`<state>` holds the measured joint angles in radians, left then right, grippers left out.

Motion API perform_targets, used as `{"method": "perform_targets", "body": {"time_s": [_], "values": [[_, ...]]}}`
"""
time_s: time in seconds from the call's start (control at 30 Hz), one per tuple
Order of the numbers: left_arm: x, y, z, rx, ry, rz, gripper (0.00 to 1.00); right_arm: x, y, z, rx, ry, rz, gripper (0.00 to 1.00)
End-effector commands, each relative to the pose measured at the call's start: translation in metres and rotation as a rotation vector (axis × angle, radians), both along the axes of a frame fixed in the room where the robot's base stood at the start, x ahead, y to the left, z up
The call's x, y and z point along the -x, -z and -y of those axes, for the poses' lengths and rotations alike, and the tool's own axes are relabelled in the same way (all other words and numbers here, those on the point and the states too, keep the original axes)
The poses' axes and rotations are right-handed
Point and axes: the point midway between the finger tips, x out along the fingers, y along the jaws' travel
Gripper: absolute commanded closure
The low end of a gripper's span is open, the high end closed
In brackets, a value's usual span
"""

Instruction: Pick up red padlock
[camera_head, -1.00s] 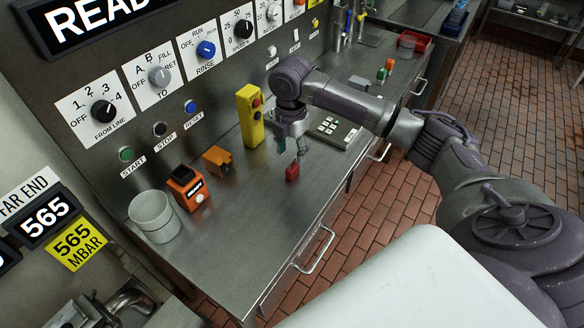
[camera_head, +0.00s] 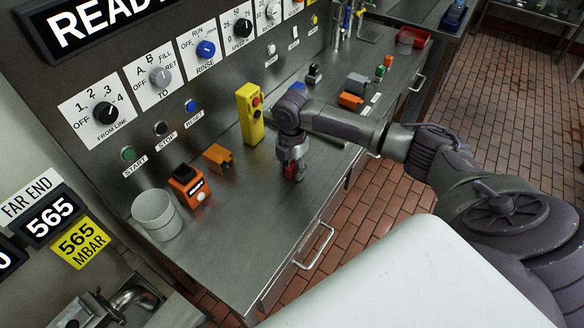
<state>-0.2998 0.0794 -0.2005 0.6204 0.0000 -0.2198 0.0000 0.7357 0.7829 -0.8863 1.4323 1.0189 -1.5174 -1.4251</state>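The red padlock (camera_head: 290,172) stands on the steel counter, right of the orange bracket-like block, and is mostly covered by my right gripper. My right gripper (camera_head: 294,172) points down over it, with its fingers low around or beside the padlock. Only a small red part shows between the dark fingers. I cannot tell whether the fingers are closed on it. My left gripper is not in view.
On the steel counter (camera_head: 245,230) stand a grey cup (camera_head: 157,214), an orange-black device (camera_head: 188,186), an orange block (camera_head: 217,158) and a yellow button box (camera_head: 250,114). Several small items lie behind my arm. The panel with knobs (camera_head: 208,49) rises behind. The front counter is clear.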

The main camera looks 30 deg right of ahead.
Motion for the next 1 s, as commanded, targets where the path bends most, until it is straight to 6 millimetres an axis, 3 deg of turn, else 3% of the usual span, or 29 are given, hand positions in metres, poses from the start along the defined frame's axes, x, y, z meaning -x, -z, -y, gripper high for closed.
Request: {"method": "perform_targets", "body": {"time_s": [0.03,0.23,0.67,0.93,1.0], "values": [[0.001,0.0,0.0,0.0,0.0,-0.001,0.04,0.0,0.0,0.0,0.0,0.0,0.0,0.68],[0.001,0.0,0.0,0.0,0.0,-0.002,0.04,0.0,0.0,0.0,0.0,0.0,0.0,1.0],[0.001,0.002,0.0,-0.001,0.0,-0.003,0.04,-0.001,-0.005,0.0,-0.001,0.001,0.003,1.0],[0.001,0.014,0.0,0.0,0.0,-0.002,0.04,-0.002,-0.041,0.0,0.0,0.0,0.007,1.0],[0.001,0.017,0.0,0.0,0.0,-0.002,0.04,0.013,-0.049,0.013,0.004,0.003,0.001,1.0]]}}
